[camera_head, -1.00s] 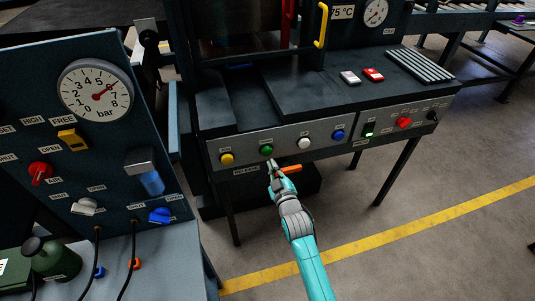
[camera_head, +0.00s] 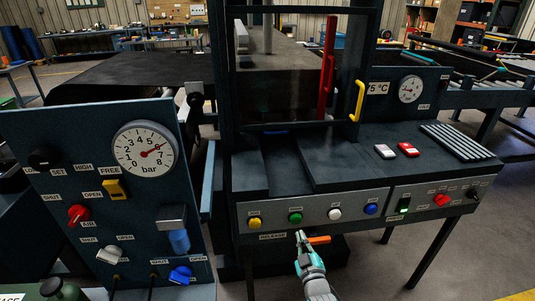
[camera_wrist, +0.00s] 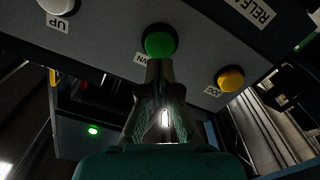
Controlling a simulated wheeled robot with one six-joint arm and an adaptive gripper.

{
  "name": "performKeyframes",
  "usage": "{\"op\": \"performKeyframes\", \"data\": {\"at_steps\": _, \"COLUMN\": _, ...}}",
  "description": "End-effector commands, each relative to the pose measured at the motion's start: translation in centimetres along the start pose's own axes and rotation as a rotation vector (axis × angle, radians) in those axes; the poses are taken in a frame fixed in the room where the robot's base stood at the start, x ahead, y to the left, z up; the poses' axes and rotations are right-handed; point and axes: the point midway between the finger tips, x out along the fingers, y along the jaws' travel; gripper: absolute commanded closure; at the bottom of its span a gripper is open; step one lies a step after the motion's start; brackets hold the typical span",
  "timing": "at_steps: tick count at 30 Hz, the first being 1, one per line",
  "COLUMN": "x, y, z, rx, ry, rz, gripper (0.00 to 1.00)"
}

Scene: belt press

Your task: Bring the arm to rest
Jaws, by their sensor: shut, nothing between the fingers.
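My teal arm reaches up from the bottom of the head view, and my gripper (camera_head: 299,236) is just below the press's front button panel (camera_head: 315,212). In the wrist view my gripper (camera_wrist: 165,68) has its fingertips together, with nothing between them. The tips lie just under the green button (camera_wrist: 160,41) in that view; I cannot tell whether they touch it. The green button (camera_head: 295,217) also shows above the gripper in the head view. An orange piece (camera_head: 318,240) shows beside the fingers in the head view.
Yellow (camera_head: 254,222), white (camera_head: 335,213) and blue (camera_head: 371,208) buttons share the panel. A gauge panel (camera_head: 90,170) with valves stands close on the left. The press bed (camera_head: 345,170) juts out above my gripper. Open floor (camera_head: 440,270) lies at the lower right.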

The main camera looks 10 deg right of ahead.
Motion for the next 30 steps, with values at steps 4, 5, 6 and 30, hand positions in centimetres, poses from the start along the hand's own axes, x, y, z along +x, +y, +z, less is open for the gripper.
{"op": "performKeyframes", "data": {"at_steps": 4, "x": -1.7, "y": -0.5, "z": 0.9, "rx": 0.013, "ry": -0.009, "rz": -0.005, "gripper": 1.00}}
{"op": "performKeyframes", "data": {"at_steps": 5, "x": -2.4, "y": -0.7, "z": 1.2, "rx": 0.018, "ry": -0.012, "rz": -0.007, "gripper": 1.00}}
{"op": "performKeyframes", "data": {"at_steps": 6, "x": -3.7, "y": -1.0, "z": 1.8, "rx": 0.027, "ry": -0.018, "rz": -0.010, "gripper": 1.00}}
{"op": "performKeyframes", "data": {"at_steps": 30, "x": -34.7, "y": -2.8, "z": 5.2, "rx": 0.298, "ry": -0.150, "rz": -0.060, "gripper": 1.00}}
